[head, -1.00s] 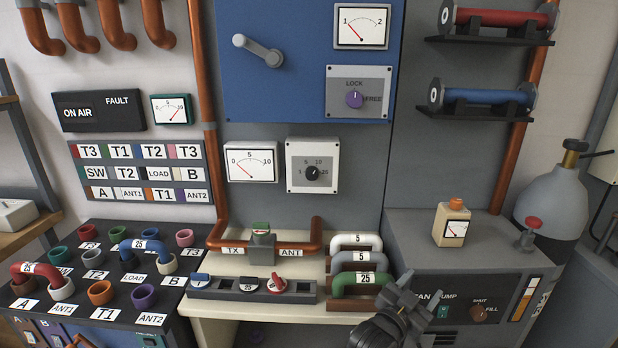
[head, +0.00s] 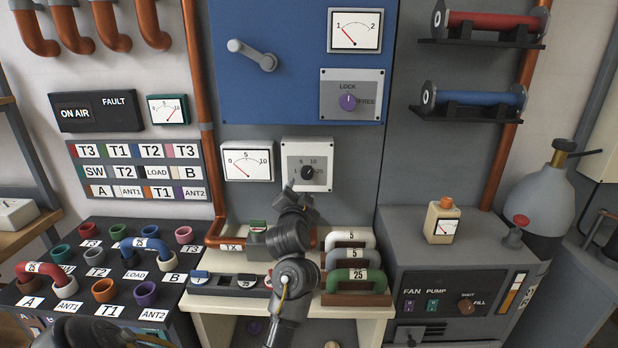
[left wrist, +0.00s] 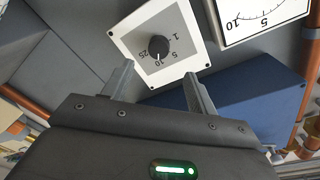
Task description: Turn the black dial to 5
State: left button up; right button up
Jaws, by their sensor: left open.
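The black dial (head: 308,173) sits on a white-edged panel (head: 289,150) marked 1, 5, 10 and 25, right of a white meter. In the left wrist view the dial (left wrist: 158,47) appears upside down, and its light mark seems to point toward 10. My left gripper (head: 298,190) is just below and in front of the panel in the head view. In the left wrist view its two fingers (left wrist: 157,74) are spread apart with nothing between them, and the dial is beyond the tips. The fingers and dial appear apart. My right gripper is not in view.
The meter (head: 247,162) is beside the dial panel. Below are a row of small switches (head: 222,281) and stacked handles (head: 348,258) on a pale bench. A copper pipe (head: 197,100) runs left of the panel. A purple knob (head: 348,102) is above.

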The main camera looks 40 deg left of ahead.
aim_at(306, 175)
pick_arm(q)
jog(key=p+x, duration=0.1)
jog(key=x, duration=0.9)
jog(key=shift+d, duration=0.1)
jog(key=c, duration=1)
